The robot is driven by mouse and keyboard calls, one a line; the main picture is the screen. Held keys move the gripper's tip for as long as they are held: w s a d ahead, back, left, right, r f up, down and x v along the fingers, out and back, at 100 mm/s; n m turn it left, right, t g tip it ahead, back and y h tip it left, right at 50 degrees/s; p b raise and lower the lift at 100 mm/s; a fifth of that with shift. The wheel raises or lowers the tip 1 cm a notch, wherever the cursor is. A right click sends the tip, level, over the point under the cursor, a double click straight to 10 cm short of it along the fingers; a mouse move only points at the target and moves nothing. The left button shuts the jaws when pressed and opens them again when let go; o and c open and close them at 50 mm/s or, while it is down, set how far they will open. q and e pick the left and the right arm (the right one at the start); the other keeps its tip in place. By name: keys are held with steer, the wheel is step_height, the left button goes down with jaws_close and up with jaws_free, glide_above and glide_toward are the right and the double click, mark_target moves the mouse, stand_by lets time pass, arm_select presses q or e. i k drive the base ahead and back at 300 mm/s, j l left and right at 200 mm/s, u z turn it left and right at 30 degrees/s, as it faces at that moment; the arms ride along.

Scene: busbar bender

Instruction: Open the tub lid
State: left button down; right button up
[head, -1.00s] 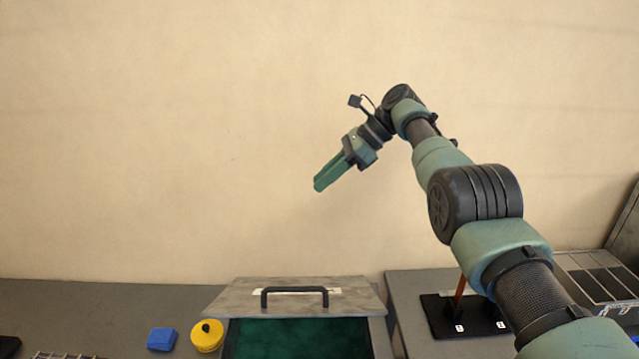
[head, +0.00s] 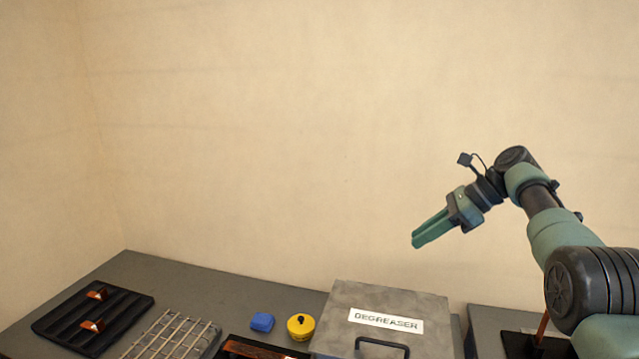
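The tub lid (head: 385,298) is a grey metal plate with a white "DEGREASER" label and a black bar handle (head: 383,345) near its front side. It looks lowered over the tub, and no tub interior shows. Its front edge is cut off by the bottom of the picture, so I cannot tell if it is fully shut. My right gripper (head: 416,241) is in the air above and behind the lid, apart from it. Its green fingers lie together with nothing visible between them. My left gripper is not in view.
Left of the tub are a yellow round container (head: 301,327), a blue block (head: 262,322), a wire rack (head: 170,336) and a black tray (head: 78,322) with copper pieces. A dark stand (head: 520,345) is at the right. The air above the table's left side is clear.

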mark_target(358, 321)
steer(key=k+j, duration=0.2)
steer(key=k, duration=0.2)
steer(key=k+j, duration=0.2)
steer(key=k, duration=0.25)
